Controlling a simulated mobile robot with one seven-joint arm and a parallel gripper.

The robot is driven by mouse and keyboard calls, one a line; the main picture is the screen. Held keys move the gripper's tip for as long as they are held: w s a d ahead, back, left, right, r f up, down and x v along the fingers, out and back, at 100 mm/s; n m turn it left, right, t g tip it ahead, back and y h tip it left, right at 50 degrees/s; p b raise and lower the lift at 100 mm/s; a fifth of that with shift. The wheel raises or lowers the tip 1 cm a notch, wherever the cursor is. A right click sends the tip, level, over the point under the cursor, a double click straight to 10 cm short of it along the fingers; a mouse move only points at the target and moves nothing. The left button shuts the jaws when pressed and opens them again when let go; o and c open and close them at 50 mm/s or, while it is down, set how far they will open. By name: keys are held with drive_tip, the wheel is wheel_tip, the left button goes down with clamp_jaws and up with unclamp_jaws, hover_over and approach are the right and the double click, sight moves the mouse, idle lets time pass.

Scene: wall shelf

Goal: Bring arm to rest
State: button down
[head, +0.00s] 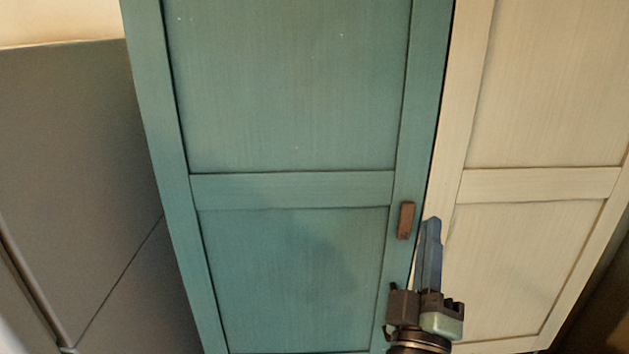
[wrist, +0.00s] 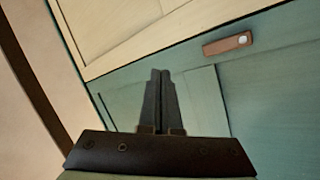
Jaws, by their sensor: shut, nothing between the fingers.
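My gripper (head: 431,222) is in front of the cabinet in the head view, near the seam between a teal door (head: 290,90) and a cream door (head: 545,90). Its fingers point up, just right of and below the brown handle (head: 405,220) on the teal door. In the wrist view the gripper (wrist: 160,72) has its fingers together with nothing between them. The handle (wrist: 227,44) shows to the right of the fingertips and looks apart from them. Both doors look shut.
A grey appliance or cabinet side (head: 75,180) stands to the left of the teal door. A dark area lies at the lower right of the head view. In the wrist view a dark brown edge (wrist: 30,85) runs down the left side.

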drive_tip(key=s+a+r+m+t+y, duration=0.1)
drive_tip(key=s+a+r, duration=0.3)
drive_tip(key=r, duration=0.5)
drive_tip(key=s+a+r+m+t+y, duration=0.2)
drive_tip(key=s+a+r+m+y, duration=0.1)
drive_tip(key=r, duration=0.6)
drive_tip(key=s+a+r+m+t+y, duration=0.2)
drive_tip(key=s+a+r+m+y, duration=0.1)
drive_tip(key=s+a+r, duration=0.3)
wheel_tip(320, 180, up, 3)
drive_tip(key=shift+s+a+b, duration=0.25)
drive_tip(key=shift+a+b, duration=0.2)
drive_tip(key=shift+a, duration=0.55)
